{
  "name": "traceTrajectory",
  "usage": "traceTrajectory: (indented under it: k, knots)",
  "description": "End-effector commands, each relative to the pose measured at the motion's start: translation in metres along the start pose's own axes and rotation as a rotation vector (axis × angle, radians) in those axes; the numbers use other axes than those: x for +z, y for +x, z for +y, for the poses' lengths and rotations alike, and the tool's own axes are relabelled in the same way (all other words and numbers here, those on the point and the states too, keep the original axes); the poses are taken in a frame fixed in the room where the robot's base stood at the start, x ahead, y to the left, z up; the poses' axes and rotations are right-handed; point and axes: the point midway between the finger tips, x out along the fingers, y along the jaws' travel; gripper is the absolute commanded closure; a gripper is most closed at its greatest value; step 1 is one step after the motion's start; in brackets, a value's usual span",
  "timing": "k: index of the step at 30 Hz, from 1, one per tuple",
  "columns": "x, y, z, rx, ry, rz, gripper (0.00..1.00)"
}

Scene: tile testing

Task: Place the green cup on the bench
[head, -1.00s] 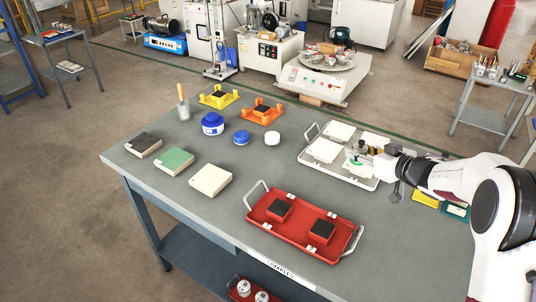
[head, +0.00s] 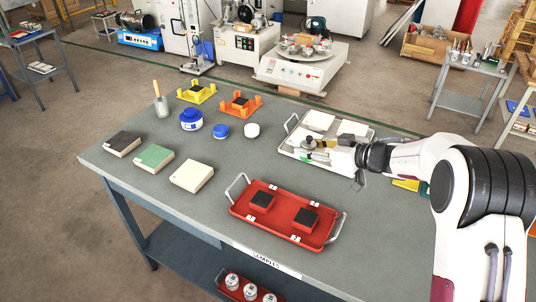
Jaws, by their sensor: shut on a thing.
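The green cup (head: 305,157) shows only as a small green and white patch at the tip of my gripper (head: 318,150). My gripper is shut on it, over the left front part of the white tray (head: 286,147). Most of the cup is hidden by the fingers or too small to make out. I cannot tell whether it touches the tray or is held above it. The bench (head: 130,177) is the large grey table under everything, with a label on its front edge.
A red tray (head: 283,230) with two dark-topped blocks lies at the front. Three boxes, including a green one (head: 153,158), stand at left. Blue and white jars (head: 191,120) and yellow and orange stands (head: 240,103) are behind. Bare bench lies between boxes and white tray.

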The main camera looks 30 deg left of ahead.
Motion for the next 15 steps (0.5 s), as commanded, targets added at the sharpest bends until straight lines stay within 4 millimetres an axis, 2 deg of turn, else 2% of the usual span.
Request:
traceTrajectory:
  k: [12, 15]
  knots:
    - [0.046, 0.019, 0.0, 0.0, 0.002, -0.001, 0.94]
    - [0.052, 0.021, 0.0, 0.0, 0.001, -0.001, 0.94]
